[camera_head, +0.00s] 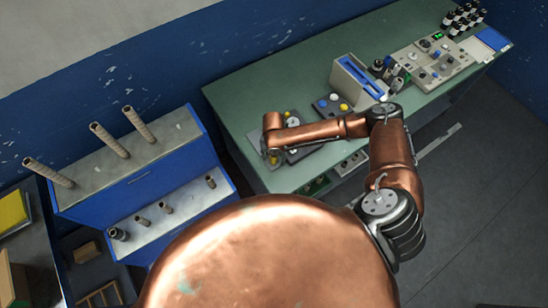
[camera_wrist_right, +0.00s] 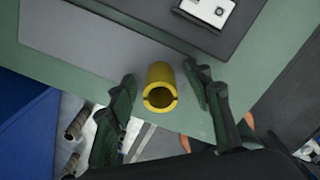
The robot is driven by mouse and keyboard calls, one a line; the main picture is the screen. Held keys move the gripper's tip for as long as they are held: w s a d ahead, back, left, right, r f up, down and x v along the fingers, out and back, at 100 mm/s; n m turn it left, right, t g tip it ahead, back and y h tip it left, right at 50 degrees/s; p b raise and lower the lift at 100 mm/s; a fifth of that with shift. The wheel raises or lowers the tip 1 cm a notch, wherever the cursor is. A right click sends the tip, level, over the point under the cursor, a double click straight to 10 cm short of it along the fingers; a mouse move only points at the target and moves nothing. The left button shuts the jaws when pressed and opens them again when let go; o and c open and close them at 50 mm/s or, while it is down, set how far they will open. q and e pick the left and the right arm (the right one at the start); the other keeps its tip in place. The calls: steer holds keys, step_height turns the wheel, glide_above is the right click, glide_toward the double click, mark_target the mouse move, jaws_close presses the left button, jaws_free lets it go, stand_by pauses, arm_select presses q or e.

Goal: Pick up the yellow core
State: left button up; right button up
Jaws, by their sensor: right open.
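The yellow core (camera_wrist_right: 160,88) is a short hollow cylinder with its open end facing the right wrist camera and a notch in its rim. It is at the edge of a grey plate on the green bench. My right gripper (camera_wrist_right: 159,72) is open, one finger on each side of the core, with visible gaps. In the head view my right gripper (camera_head: 272,154) is low over the bench's near left end. The core is mostly hidden there by the gripper and wrist. My left gripper is not in view.
The green bench (camera_head: 240,93) carries a dark pad with a white knob (camera_head: 293,122), a blue-and-white device (camera_head: 356,80) and a control panel (camera_head: 435,58). A blue rack (camera_head: 140,180) with several brown rolls stands at the left.

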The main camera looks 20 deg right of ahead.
steer(key=c, duration=0.9)
